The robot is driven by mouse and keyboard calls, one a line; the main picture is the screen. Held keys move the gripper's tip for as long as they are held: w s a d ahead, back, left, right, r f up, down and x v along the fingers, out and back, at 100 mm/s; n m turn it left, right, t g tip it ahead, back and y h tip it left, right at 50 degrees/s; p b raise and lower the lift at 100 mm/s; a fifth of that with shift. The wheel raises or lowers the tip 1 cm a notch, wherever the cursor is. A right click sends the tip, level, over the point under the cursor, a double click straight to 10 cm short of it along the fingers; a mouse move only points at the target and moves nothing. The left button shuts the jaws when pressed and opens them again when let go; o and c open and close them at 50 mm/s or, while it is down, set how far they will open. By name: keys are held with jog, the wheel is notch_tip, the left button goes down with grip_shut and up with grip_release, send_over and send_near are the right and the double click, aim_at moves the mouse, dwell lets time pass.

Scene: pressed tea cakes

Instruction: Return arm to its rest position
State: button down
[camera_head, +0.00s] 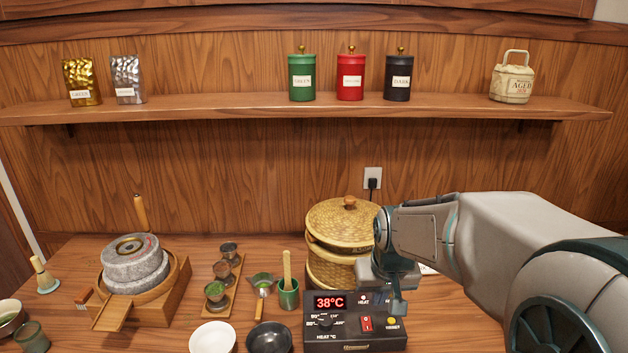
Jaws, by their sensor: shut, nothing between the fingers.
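My arm reaches in from the right side of the head view. My gripper (398,308) points down, shut and empty, above the back right of the black heater box (355,337). The heater's red display reads 38°C. The gripper and wrist stand in front of the right side of the woven bamboo steamer (335,224), which has its lid on. I cannot tell whether the fingertips touch the heater.
A stone mill (135,265) stands at the left. A white bowl (213,337), a black bowl (269,338) and a green cup (288,294) are left of the heater. A wall shelf (230,107) holds canisters and bags. Bare table shows between mill and cups.

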jog(key=s+a+r, duration=0.1)
jog(key=s, duration=1.5)
jog(key=shift+a+r, duration=0.25)
jog(key=shift+r, duration=0.15)
